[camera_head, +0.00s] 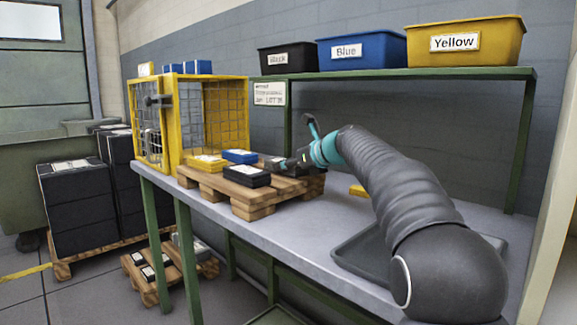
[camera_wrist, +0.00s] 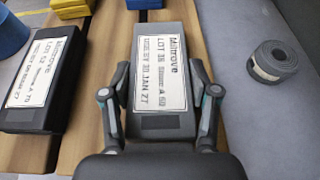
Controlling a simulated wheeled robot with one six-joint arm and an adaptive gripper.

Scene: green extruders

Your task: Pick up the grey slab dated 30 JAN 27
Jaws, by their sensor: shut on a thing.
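The grey slab (camera_wrist: 167,122) lies flat on the wooden pallet in the wrist view, its white label reading Millrove with a date that appears to be 30 JAN 27. My gripper (camera_wrist: 164,82) is shut on it, one finger against each long side near its lower end. In the head view my gripper (camera_head: 284,163) is at the pallet's right part, and the grey slab is mostly hidden there. A black slab (camera_wrist: 22,128) with another label lies to the left, apart from it.
The pallet (camera_head: 190,182) also carries yellow (camera_head: 206,162), blue (camera_head: 240,156) and black (camera_head: 246,176) slabs. A yellow mesh cage (camera_head: 177,125) stands behind it. A coiled grey strap (camera_wrist: 273,62) lies at right. Bins stand on the shelf (camera_head: 400,74) above. A dark tray (camera_head: 350,258) lies nearer.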

